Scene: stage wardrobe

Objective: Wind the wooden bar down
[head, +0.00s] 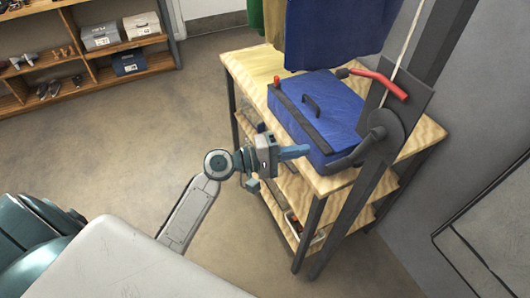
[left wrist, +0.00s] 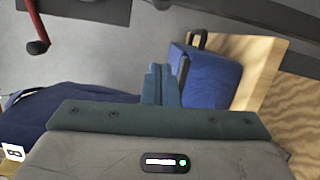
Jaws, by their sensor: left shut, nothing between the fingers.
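The winch (head: 384,127) is a dark round drum on a plate fixed to a slanting dark post, with a pale rope (head: 409,38) running up from it. A red grip (head: 379,84) shows above the drum. The wooden bar is out of view; garments (head: 335,35) hang at the top. My right gripper is not in view.
A blue case (head: 335,105) with a dark handle lies on the wooden table (head: 250,65), close behind my left gripper. Lower shelves hold small items. A shelf unit (head: 100,65) with boxes stands at upper left. The floor between is clear.

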